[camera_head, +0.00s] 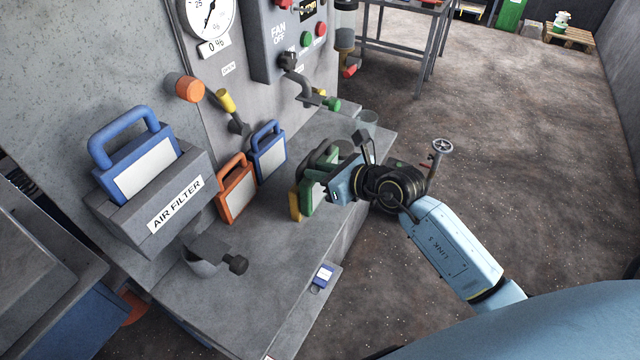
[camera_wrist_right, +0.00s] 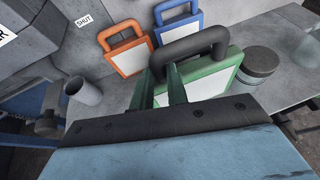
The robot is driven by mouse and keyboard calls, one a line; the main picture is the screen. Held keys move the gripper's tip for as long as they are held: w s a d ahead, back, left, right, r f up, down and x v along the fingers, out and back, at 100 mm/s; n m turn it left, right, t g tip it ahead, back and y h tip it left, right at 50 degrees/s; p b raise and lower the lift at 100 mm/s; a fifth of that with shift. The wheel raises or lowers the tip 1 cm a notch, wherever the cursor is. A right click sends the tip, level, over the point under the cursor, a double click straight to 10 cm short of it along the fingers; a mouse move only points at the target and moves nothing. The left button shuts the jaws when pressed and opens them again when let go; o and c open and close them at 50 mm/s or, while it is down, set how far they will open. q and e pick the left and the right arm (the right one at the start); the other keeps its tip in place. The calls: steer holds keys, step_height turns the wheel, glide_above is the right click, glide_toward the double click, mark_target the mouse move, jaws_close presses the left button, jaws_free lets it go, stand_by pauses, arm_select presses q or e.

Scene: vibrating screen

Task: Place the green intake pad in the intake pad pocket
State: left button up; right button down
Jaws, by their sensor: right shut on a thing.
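The green intake pad (camera_head: 312,194) is at the right gripper over the grey bench top. In the right wrist view, the pad (camera_wrist_right: 214,80) has a green frame, a pale face and a dark handle. My right gripper (camera_head: 328,186) is shut on the pad, apparently at its dark handle; the gripper partly hides the pad in the head view. In the wrist view the gripper (camera_wrist_right: 162,88) is close against the handle. I cannot tell whether the pad touches the bench. I cannot make out the intake pad pocket for certain. My left gripper is not in view.
An orange pad (camera_head: 236,188) and a blue pad (camera_head: 268,152) stand against the panel. A grey AIR FILTER holder (camera_head: 150,205) contains another blue-handled pad (camera_head: 148,170). The bench's front (camera_head: 250,300) has free room.

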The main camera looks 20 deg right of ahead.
mark_target(316, 184)
steer(key=shift+f, duration=2.15)
steer(key=shift+f+b, duration=0.15)
steer(key=shift+b, duration=0.15)
steer(key=c, duration=1.4)
jaws_free()
steer(key=shift+s+r, duration=0.2)
steer(key=v, duration=1.1)
steer(key=shift+s+d+r, duration=0.1)
steer(key=shift+s+d, duration=0.1)
steer(key=shift+s, duration=0.1)
